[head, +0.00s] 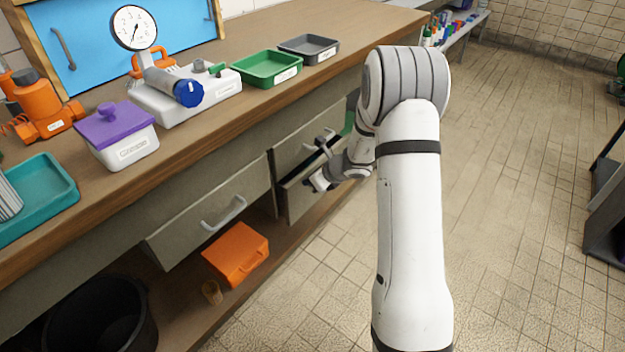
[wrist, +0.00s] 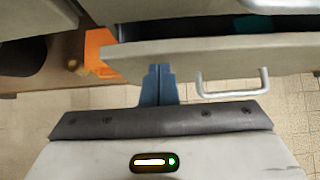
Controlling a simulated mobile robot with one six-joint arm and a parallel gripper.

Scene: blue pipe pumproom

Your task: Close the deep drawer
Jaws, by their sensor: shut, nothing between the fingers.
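An open drawer, seemingly the deep one, (wrist: 130,52) juts out under the worktop. In the wrist view its front panel runs across the upper half, with a dark gap behind it and its pale bar handle (wrist: 232,93) at the right. My gripper (wrist: 158,70) is shut and empty. Its fingertips are at the panel's front face, left of the handle; I cannot tell whether they touch. It also shows in the head view (head: 318,182).
Another drawer (head: 185,228) with a bar handle stands out to the left. An orange box (head: 237,252) and a black bin (head: 100,318) are below it. Trays, a purple-lidded box (head: 120,140) and a gauge fill the worktop.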

